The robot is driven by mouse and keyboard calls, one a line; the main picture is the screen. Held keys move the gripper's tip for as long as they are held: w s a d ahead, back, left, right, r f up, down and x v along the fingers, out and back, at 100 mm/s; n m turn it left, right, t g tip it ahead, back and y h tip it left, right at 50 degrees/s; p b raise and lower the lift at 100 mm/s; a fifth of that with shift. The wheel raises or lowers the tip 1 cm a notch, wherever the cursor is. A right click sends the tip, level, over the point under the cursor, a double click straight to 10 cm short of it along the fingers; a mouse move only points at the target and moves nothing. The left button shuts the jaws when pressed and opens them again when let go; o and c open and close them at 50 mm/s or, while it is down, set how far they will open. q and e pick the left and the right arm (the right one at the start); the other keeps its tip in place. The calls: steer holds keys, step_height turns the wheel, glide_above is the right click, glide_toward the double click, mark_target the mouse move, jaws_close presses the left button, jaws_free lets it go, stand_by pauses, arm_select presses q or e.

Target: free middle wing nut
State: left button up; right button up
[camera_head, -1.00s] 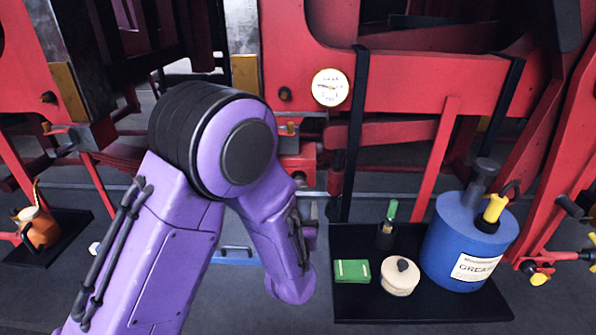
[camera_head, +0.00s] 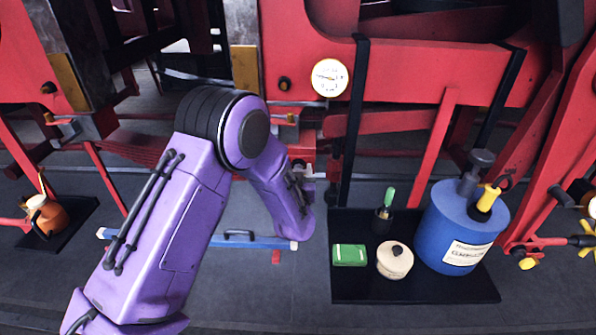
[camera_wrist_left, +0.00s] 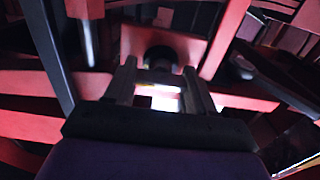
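My left arm comes in from the left in the head view and bends down in front of the red frame. My left gripper (camera_head: 308,172) is mostly hidden behind its forearm there. In the left wrist view its two grey fingers (camera_wrist_left: 160,82) stand apart with a gap between them. A dark round part (camera_wrist_left: 162,54) lies beyond the fingertips, and a bright pale patch shows in the gap. I cannot make out the middle wing nut for certain in either view, nor any contact with it. My right gripper is not in view.
A black tray (camera_head: 350,290) on the floor holds a blue grease can (camera_head: 452,225), a green box (camera_head: 350,255), a round tin (camera_head: 394,260) and a green-handled tool (camera_head: 388,198). An oil can (camera_head: 48,217) stands at left. A blue bar (camera_head: 235,241) lies behind my arm. Red beams surround the arm.

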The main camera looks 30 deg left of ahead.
arm_select(q)
steer(key=c, duration=0.4)
steer(key=shift+o, duration=0.2)
steer(key=shift+n, duration=0.3)
steer(key=n+b, duration=0.1)
steer(key=n, duration=0.1)
steer(key=n+b, duration=0.2)
steer(key=shift+a+f, duration=0.1)
steer(key=shift+f, duration=0.1)
steer(key=n+b, duration=0.4)
steer(key=n, duration=0.2)
steer(key=shift+s+f+n+b, duration=0.1)
steer(key=shift+n+b, duration=0.2)
steer(key=shift+b, duration=0.1)
steer(key=n+b, duration=0.4)
steer(key=n, duration=0.1)
steer(key=shift+f+n, duration=0.15)
steer(key=shift+n, duration=0.15)
steer(key=n+b, duration=0.3)
steer(key=shift+n+b, duration=0.3)
steer(key=shift+b, duration=0.1)
steer(key=shift+n+b, duration=0.6)
steer(key=shift+n, duration=0.1)
